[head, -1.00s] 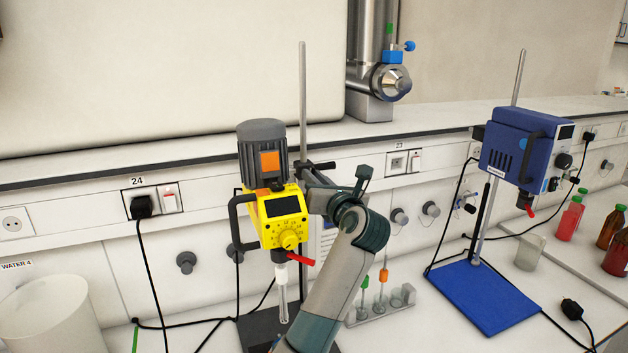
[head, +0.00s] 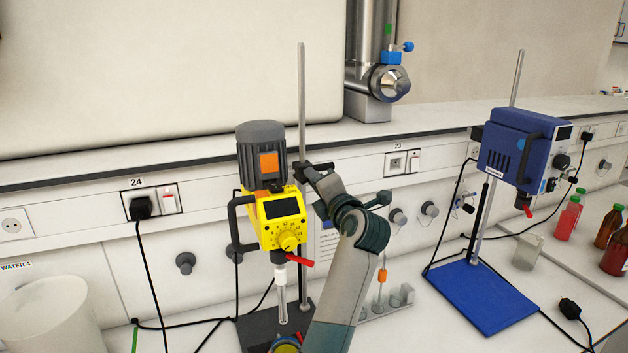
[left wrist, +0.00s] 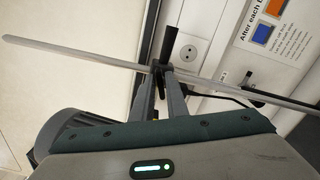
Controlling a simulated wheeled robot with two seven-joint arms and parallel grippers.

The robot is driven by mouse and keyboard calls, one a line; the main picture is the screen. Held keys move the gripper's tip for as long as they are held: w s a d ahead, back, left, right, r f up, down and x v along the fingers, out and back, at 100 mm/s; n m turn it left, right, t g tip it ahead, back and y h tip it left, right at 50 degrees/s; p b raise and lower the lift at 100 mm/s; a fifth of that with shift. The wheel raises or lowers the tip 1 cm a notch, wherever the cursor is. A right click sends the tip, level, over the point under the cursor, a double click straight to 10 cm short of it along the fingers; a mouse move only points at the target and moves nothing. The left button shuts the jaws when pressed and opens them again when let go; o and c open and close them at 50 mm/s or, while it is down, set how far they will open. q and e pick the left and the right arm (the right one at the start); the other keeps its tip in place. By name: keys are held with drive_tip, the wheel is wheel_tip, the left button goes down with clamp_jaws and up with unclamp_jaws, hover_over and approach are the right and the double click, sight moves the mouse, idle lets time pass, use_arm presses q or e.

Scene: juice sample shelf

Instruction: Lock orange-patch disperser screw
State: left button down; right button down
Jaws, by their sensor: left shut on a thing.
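The orange-patch disperser has a yellow body (head: 281,222), a grey motor and an orange patch (head: 268,163). It is fixed by a black clamp to an upright metal rod (head: 301,95). My left gripper (head: 318,178) reaches the clamp from the right and is shut on the small black screw, which its fingers mostly hide in the head view. In the left wrist view, the gripper's two fingertips (left wrist: 160,78) close around the dark screw beside the rod (left wrist: 85,52). A black bar (left wrist: 169,44) sticks out beyond the rod. My right gripper is out of view.
A blue stirrer (head: 517,148) on a blue base (head: 482,297) stands to the right. A small holder (head: 400,296) with an orange-topped tool sits behind my forearm. Bottles (head: 610,226) stand far right, a white container (head: 45,315) at left. Black cables cross the bench.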

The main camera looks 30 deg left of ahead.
use_arm(q)
drive_tip(key=shift+f+m, duration=0.15)
drive_tip(key=shift+m, duration=2.15)
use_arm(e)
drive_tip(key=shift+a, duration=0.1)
use_arm(q)
drive_tip(key=c, duration=1.8)
unclamp_jaws()
drive_tip(key=shift+d, duration=0.1)
